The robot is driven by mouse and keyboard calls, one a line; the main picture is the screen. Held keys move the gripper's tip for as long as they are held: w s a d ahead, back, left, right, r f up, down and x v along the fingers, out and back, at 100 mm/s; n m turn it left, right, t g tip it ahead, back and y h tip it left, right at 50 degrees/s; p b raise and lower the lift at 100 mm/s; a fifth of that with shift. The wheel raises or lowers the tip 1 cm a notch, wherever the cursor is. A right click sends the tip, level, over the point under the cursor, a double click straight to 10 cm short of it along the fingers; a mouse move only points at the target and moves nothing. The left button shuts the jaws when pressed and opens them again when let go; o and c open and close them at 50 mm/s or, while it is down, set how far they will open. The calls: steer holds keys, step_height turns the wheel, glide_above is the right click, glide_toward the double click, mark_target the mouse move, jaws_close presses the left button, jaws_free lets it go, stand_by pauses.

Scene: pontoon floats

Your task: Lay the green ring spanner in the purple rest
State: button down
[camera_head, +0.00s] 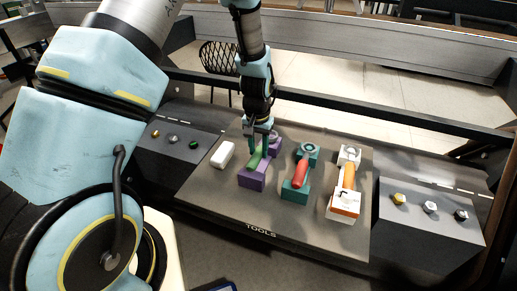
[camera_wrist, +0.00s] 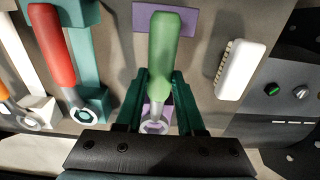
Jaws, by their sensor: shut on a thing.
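The green ring spanner (camera_wrist: 172,45) has a green handle and a grey metal ring end (camera_wrist: 154,127). In the head view its green handle (camera_head: 256,160) lies over the purple rest (camera_head: 252,182), roughly in line with it. In the wrist view the purple rest (camera_wrist: 138,18) shows beyond the handle and again near the ring end. My gripper (camera_head: 262,140) points down at the rest, shut on the spanner near where handle meets shank. Its teal fingers stand on either side in the wrist view (camera_wrist: 160,85). I cannot tell whether the spanner touches the rest.
A red-handled spanner (camera_head: 301,173) lies in a teal rest (camera_head: 294,193). An orange-handled one (camera_head: 348,176) lies in a white rest (camera_head: 341,215). A white brush-like block (camera_head: 222,154) is left of the purple rest. Knobs sit on side panels (camera_head: 430,208). The dark board's front (camera_head: 290,238) is clear.

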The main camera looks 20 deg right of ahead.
steer(key=shift+f+b, duration=0.55)
steer(key=shift+f, duration=0.2)
steer(key=shift+c, duration=2.2)
jaws_free()
step_height(320, 180, up, 11)
steer(key=b, duration=0.2)
steer(key=s+a+r+n, duration=0.1)
steer(key=a+r+n, duration=0.1)
steer(key=a, duration=0.8)
steer(key=s+a+r+n, duration=0.1)
steer(key=a+r+n, duration=0.1)
steer(key=a, duration=0.8)
steer(key=s+a+r+n+t, duration=0.1)
steer(key=s+a+r+n, duration=0.1)
steer(key=a, duration=0.8)
steer(key=shift+r+n, duration=0.45)
steer(key=shift+n, duration=0.25)
